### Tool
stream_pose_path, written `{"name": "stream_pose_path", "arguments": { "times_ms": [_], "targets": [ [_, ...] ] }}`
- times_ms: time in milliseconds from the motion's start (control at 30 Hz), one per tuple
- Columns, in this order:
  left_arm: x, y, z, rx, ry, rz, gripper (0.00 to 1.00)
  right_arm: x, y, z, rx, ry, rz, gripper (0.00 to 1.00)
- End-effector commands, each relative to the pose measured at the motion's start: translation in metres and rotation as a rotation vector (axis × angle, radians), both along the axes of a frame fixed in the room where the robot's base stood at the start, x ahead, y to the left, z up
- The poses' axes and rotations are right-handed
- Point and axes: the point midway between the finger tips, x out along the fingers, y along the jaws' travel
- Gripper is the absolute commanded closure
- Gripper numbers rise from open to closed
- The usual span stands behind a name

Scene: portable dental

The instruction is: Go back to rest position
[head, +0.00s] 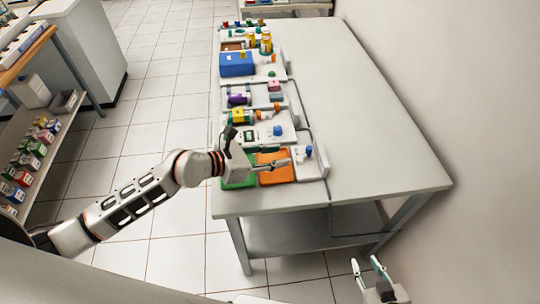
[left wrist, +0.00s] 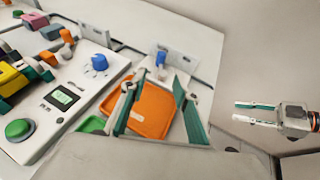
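My left gripper (head: 270,163) reaches in from the left over the near end of the table, above an orange tray (head: 277,176). In the left wrist view, the two fingers of my left gripper (left wrist: 155,92) are spread, with nothing between them but the orange tray (left wrist: 152,108) behind. Whether they touch the tray cannot be told. My right gripper (head: 367,266) is low at the bottom right of the head view, in front of the table, with its fingers apart and empty. It also shows at the right edge of the left wrist view.
The long grey table (head: 365,120) holds a row of devices along its left side, among them a blue box (head: 236,64) and a green tray (head: 240,184). Its right part is bare. A shelf of small boxes (head: 30,155) stands left; tiled floor lies between.

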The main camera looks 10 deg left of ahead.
Motion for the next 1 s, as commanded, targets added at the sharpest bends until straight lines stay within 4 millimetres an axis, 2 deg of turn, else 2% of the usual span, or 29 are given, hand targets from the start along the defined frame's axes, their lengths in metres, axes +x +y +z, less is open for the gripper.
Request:
{"name": "stream_pose_path", "arguments": {
  "times_ms": [200,767,867,967,1000],
  "targets": [
    [-0.011,0.013,0.007,0.000,0.000,0.000,0.69,0.000,0.000,0.000,0.000,0.000,0.000,0.69],
    [-0.012,0.014,0.008,-0.005,0.000,0.001,0.69,0.001,0.000,0.001,0.001,-0.002,0.000,0.69],
    [-0.014,0.006,0.019,-0.066,0.000,0.010,0.69,0.001,0.000,0.001,0.001,-0.002,0.000,0.69],
    [-0.019,-0.007,0.051,-0.232,0.001,0.041,0.69,0.001,0.000,0.001,0.001,-0.002,0.000,0.69],
    [-0.020,-0.011,0.069,-0.327,0.003,0.066,0.69,0.001,0.000,0.001,0.001,-0.002,0.000,0.69]
  ]
}}
